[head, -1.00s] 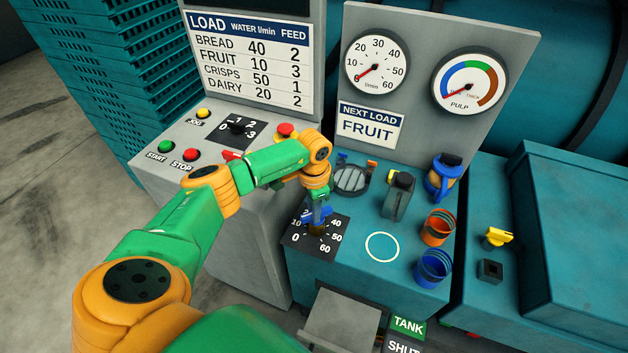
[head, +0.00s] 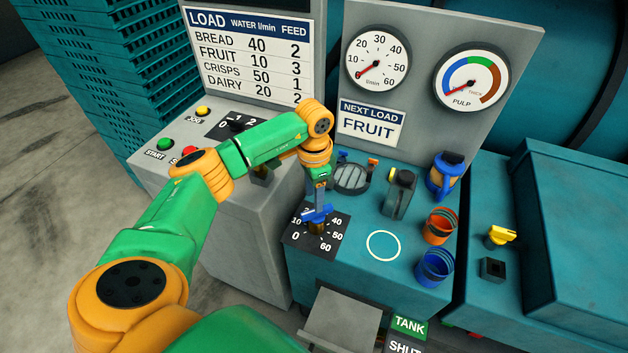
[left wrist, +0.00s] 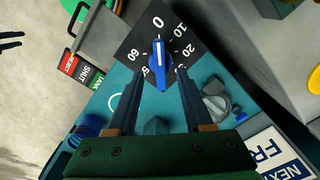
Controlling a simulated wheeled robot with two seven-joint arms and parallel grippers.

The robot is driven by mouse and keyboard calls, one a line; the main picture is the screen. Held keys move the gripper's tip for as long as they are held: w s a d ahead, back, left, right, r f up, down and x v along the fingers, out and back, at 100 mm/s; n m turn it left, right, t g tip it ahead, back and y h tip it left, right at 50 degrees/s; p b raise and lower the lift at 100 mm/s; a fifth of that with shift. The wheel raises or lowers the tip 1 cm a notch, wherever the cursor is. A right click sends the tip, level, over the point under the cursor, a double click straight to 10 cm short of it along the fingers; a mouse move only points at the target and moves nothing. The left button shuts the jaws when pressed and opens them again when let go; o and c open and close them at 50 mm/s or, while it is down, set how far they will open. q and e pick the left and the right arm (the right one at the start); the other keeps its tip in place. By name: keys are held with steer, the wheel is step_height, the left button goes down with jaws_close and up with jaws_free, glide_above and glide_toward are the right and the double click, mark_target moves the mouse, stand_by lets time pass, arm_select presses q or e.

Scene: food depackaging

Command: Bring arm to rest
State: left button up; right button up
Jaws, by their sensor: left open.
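My left gripper (head: 319,205) is open and points down over the dial plate (head: 296,238) marked 0 to 60. In the left wrist view, the blue knob (left wrist: 160,68) shows between its two spread fingertips (left wrist: 158,74), with a gap on each side. The knob's white line is on the side toward the 0.
A control desk with a green start button (head: 165,144) stands left. Right of the dial are a white ring (head: 383,246), a grey-black handle (head: 399,193), an orange cup (head: 439,226), a blue cup (head: 434,267) and a blue-orange jug (head: 445,176). A gauge panel (head: 430,120) rises behind.

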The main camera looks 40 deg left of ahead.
arm_select(q)
steer(key=shift+r, duration=0.85)
